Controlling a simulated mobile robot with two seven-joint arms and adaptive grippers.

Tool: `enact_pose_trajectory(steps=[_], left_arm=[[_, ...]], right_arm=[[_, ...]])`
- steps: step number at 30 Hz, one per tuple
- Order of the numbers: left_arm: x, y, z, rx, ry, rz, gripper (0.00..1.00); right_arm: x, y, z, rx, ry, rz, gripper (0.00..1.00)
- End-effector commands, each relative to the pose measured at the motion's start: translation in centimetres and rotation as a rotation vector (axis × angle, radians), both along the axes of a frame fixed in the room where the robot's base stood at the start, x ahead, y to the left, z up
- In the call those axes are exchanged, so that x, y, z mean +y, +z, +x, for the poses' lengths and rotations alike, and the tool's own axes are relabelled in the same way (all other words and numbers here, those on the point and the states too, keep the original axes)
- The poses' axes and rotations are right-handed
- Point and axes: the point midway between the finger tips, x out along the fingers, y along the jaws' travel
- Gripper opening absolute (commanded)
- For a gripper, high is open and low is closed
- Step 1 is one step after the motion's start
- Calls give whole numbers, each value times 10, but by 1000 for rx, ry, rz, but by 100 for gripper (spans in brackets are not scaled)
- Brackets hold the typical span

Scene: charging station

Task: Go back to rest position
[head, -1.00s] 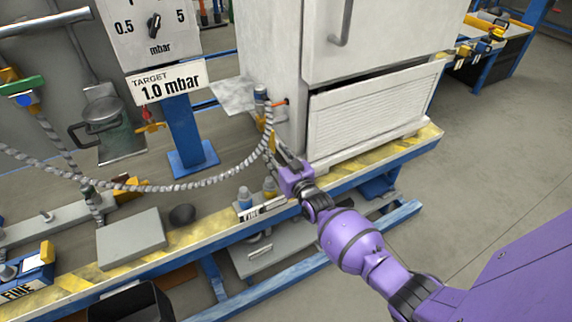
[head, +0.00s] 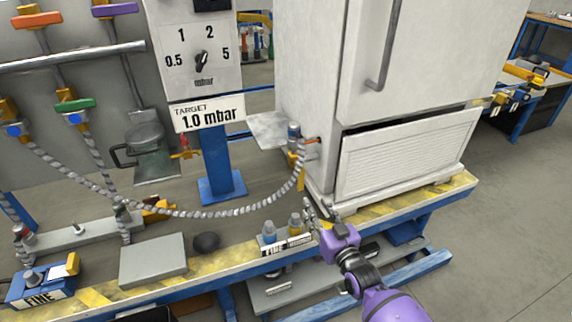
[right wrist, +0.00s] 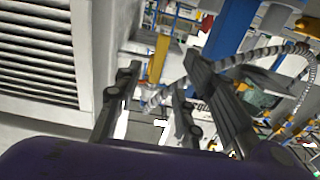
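My right gripper (head: 315,213) is in front of the lower front corner of the white fridge-like unit (head: 400,165), above the bench's front edge. In the right wrist view its two dark fingers (right wrist: 160,98) are spread apart with nothing between them. The grey ribbed hose (head: 215,213) runs up to a fitting (head: 294,132) beside the unit's corner. The gripper is below that fitting and apart from it. My left gripper is in neither view.
The bench (head: 405,207) has a yellow-striped front edge. A dial panel (head: 198,60) and a sign reading 1.0 mbar (head: 208,114) stand behind. Open floor (head: 515,235) lies to the right.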

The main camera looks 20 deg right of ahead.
Motion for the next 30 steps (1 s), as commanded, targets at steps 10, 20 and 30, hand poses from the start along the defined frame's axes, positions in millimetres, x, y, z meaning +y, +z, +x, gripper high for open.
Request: enact_pose_trajectory(steps=[10, 20, 30], left_arm=[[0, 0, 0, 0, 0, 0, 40], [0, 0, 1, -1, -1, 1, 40], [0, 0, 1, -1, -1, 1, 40]], right_arm=[[45, -21, -29, 148, 76, -51, 36], [88, -118, -229, 535, 103, -92, 36], [97, -147, -424, 848, 38, -66, 36]])
